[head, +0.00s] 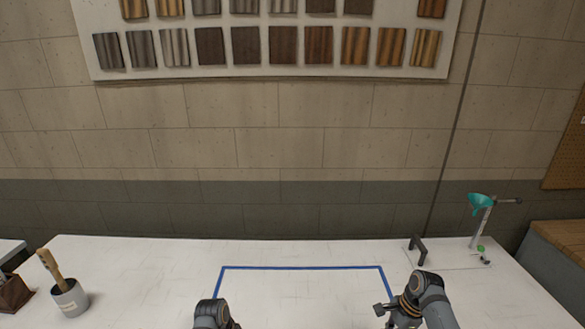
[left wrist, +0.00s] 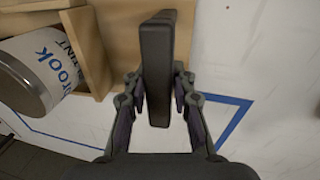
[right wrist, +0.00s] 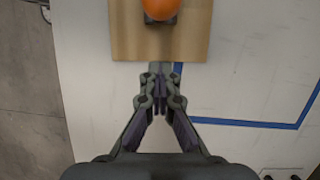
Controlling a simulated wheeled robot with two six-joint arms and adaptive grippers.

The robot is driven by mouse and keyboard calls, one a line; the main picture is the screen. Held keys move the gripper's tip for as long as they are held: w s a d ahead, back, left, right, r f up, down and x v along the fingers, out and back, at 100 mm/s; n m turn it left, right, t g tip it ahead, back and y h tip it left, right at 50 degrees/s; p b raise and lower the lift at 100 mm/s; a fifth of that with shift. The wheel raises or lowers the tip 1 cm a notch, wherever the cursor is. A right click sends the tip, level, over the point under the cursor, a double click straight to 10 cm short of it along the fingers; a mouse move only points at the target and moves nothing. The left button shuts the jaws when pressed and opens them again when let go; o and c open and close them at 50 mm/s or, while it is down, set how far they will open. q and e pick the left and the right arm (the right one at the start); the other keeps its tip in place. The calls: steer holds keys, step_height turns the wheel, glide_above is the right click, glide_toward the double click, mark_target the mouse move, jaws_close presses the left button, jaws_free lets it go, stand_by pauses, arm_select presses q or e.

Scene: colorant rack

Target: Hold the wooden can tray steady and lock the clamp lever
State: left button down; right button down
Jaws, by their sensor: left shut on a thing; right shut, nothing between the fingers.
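The wooden can tray (left wrist: 112,22) fills the upper left of the left wrist view. A silver can (left wrist: 38,68) with a white label lies tilted in it. My left gripper (left wrist: 158,90) is shut on the tray's dark upright handle (left wrist: 157,45). In the right wrist view, a wooden board (right wrist: 125,32), seemingly part of the tray, carries an orange ball knob (right wrist: 160,8) on a dark mount, likely the clamp lever. My right gripper (right wrist: 160,78) is shut and empty, just short of the board's near edge. The head view does not show the tray.
Blue tape (head: 300,268) outlines an area on the white table (head: 150,265). A brush pot (head: 70,298) stands at the left. A dark bracket (head: 417,249) and a stand with a teal funnel (head: 481,204) are at the back right. The table's back middle is clear.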

steer(key=shift+d+f, duration=0.1)
steer(key=shift+d, duration=0.5)
steer(key=c, duration=1.6)
jaws_free()
